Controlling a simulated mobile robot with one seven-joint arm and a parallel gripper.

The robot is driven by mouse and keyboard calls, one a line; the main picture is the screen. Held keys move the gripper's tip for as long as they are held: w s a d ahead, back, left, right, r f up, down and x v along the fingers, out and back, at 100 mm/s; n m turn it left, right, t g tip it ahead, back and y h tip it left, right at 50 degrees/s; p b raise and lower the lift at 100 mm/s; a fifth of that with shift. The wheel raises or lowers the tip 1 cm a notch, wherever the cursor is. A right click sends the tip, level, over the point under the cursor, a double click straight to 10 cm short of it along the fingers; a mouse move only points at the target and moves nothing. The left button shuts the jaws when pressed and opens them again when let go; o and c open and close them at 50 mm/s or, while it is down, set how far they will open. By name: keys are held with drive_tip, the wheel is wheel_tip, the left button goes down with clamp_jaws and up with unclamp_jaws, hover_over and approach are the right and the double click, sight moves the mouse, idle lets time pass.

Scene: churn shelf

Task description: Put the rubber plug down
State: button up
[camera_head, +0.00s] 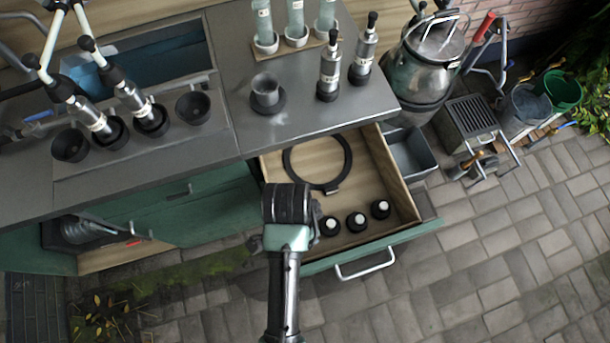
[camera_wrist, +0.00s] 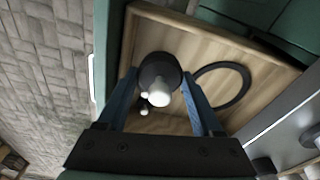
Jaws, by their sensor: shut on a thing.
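The rubber plug (camera_wrist: 156,66) is black and round with a pale knob, and it sits between the two blue fingers of my gripper (camera_wrist: 160,78) in the wrist view. My gripper is shut on it, over the open drawer (camera_wrist: 215,50). In the head view my own wrist covers the fingers, near the drawer's left front corner. Several black plugs with white tops show along the drawer's front: one beside my wrist (camera_head: 330,226), a middle one (camera_head: 356,221) and a right one (camera_head: 380,209). I cannot tell whether the nearest is the held one. Contact with the drawer floor is unclear.
A black ring (camera_head: 317,163) lies in the back of the drawer. The grey counter (camera_head: 230,60) above carries a metal cup (camera_head: 266,93), bottles and cylinders. A grey bin (camera_head: 410,153) stands right of the drawer. Bare drawer floor shows between ring and plugs.

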drive_tip(key=shift+w+r, duration=0.1)
drive_tip(key=shift+r, duration=0.8)
drive_tip(key=shift+w+d+r+n, duration=0.1)
drive_tip(key=shift+w+r+n, duration=0.15)
drive_tip(key=shift+n, duration=0.35)
drive_tip(key=w+r+n+y, duration=0.1)
drive_tip(key=w+r+n, duration=0.2)
drive_tip(key=w+n, duration=0.3)
drive_tip(key=shift+w+r+n+t, duration=0.3)
drive_tip(key=shift+n+t, duration=0.1)
drive_tip(key=shift+n, duration=2.1)
